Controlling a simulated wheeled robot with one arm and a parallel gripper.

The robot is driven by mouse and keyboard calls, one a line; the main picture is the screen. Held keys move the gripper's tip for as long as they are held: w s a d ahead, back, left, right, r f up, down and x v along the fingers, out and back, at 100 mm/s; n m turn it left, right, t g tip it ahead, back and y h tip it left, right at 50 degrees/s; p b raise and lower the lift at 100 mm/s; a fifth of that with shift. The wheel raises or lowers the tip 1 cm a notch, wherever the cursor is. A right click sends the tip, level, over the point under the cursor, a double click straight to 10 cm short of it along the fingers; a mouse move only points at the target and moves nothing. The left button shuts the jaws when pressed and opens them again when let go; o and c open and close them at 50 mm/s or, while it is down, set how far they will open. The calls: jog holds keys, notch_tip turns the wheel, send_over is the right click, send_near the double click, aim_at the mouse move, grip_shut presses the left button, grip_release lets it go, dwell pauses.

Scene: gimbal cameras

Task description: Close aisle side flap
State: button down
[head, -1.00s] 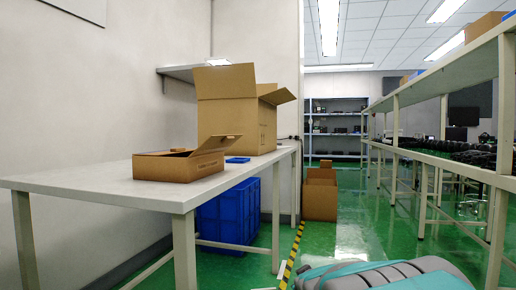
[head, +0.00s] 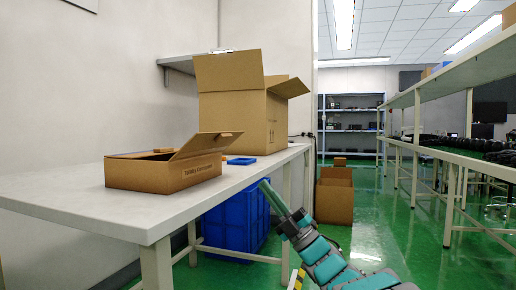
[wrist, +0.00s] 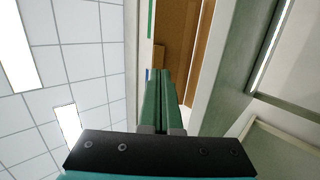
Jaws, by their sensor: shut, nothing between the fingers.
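A low cardboard box (head: 165,176) sits near the aisle-side edge of the white table. Its right-hand flap (head: 207,145) stands up, slanting outward toward the aisle. My gripper (head: 265,187) is beside the table's right edge, apart from both boxes. In the wrist view its two green fingers (wrist: 165,98) are together and empty. A brown surface (wrist: 180,35) lies beyond them; I cannot tell what it is.
A small blue item (head: 241,161) lies on the white table (head: 70,207) beside the low box. A blue crate (head: 236,222) is under the table. An open carton (head: 334,196) stands on the aisle floor. Long racks (head: 450,160) line the right; green floor between is clear.

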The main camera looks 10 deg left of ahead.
jog(key=n+g+y, duration=0.1)
jog(key=n+g, duration=0.2)
jog(key=g, duration=0.1)
jog(key=p, duration=0.3)
send_near(227, 138)
jog(key=x, duration=0.7)
jog(key=shift+f, duration=0.1)
